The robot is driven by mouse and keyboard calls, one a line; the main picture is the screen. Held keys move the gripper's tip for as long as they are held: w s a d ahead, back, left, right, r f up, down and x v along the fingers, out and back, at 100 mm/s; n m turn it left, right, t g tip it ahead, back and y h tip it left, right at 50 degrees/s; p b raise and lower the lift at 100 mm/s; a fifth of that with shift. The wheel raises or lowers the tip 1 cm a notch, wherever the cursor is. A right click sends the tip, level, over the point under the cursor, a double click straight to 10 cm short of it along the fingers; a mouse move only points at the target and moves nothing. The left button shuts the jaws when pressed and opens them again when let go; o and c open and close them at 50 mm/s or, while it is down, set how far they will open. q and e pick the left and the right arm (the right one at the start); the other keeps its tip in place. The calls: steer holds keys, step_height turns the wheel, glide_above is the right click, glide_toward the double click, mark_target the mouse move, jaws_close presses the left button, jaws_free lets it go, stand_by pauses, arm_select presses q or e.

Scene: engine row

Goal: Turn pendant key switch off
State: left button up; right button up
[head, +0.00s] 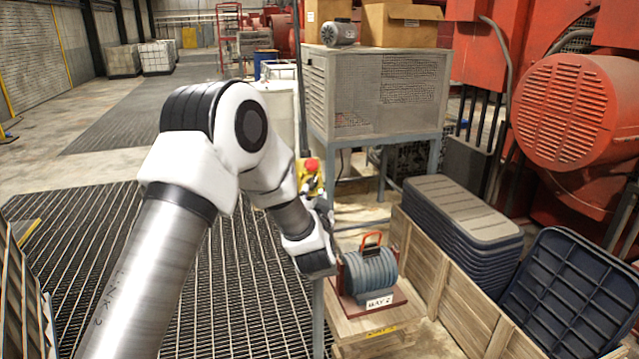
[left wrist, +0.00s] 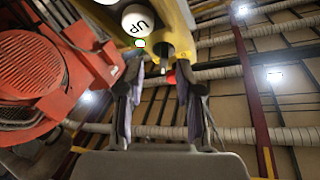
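The yellow pendant (head: 312,182) with a red button on top shows in the head view just beyond my left wrist, partly hidden by it. Contact cannot be told. My right gripper is not in view.
A blue-grey motor (head: 370,272) with a red handle stands on a wooden crate close right of my wrist. A grey vented cabinet (head: 375,90) stands behind. Stacked dark trays (head: 465,225) and a large red motor (head: 575,112) are at right. The grating floor at left is clear.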

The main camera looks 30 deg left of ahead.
mark_target(313, 185)
arm_select(q)
steer(key=shift+w+a+r+p, duration=0.75)
steer(key=shift+w+r+p, duration=0.1)
steer(key=shift+w, duration=0.15)
steer(key=shift+w+a+f, duration=0.3)
steer(key=shift+w+f, duration=0.2)
steer(key=shift+w, duration=0.1)
steer(key=c, duration=0.4)
jaws_close()
steer(key=shift+s+r, duration=0.2)
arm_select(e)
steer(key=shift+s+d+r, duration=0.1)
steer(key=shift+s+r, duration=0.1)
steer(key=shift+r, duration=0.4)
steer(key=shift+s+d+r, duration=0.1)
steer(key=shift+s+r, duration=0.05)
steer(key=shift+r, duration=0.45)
